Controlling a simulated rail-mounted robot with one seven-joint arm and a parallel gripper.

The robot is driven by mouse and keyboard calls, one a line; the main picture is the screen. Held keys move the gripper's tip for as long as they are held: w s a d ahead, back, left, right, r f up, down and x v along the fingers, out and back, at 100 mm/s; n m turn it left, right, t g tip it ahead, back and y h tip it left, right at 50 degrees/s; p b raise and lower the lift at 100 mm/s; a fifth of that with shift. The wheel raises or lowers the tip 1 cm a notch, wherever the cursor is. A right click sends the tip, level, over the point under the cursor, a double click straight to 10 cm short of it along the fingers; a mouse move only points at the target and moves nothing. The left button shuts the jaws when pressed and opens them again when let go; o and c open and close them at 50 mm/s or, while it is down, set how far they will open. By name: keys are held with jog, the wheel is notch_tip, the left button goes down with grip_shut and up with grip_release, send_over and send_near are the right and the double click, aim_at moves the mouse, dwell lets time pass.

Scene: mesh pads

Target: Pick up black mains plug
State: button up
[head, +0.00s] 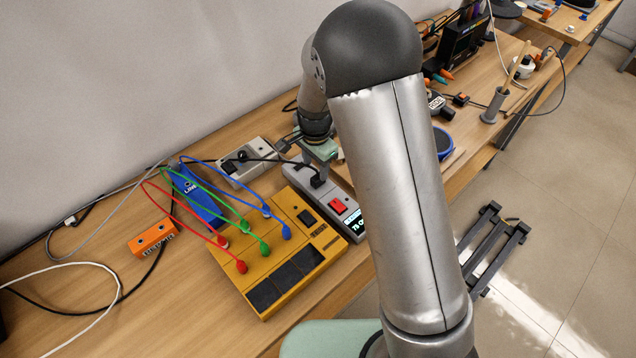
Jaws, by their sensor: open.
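A black mains plug (318,182) sits on top of the grey box, just under the gripper. Another black plug-like piece (229,165) sits on the pale socket strip (248,172) to the left. A black cable runs between the two. I cannot tell whether the fingers touch the nearer plug.
A yellow box (262,268) with red, green and blue leads stands on the wooden bench in front of the grey box. A blue box (197,195) and an orange block (153,238) lie to the left. Loose cables cross the bench's left part. The wall is behind.

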aim_at(318, 173)
jog(key=f+b, duration=0.2)
jog(key=f, duration=0.1)
jog(key=f+b, duration=0.1)
jog(key=f, duration=0.1)
jog(key=shift+d, duration=0.3)
jog(key=shift+r, duration=0.1)
grip_shut()
jog(key=shift+r, duration=0.15)
jog(key=shift+r+p, duration=0.25)
jog(key=shift+p, duration=0.15)
jog(key=r+p, duration=0.1)
jog(key=r, duration=0.1)
jog(key=r+p, duration=0.1)
jog(key=shift+s+a+r+p, duration=0.1)
jog(key=shift+s+r+p, duration=0.2)
jog(key=shift+r, duration=0.1)
jog(key=s+a+r+p, duration=0.2)
jog(key=s+r+p, duration=0.3)
jog(key=s+r, duration=0.7)
jog(key=shift+s+r, duration=0.2)
jog(key=shift+s, duration=0.4)
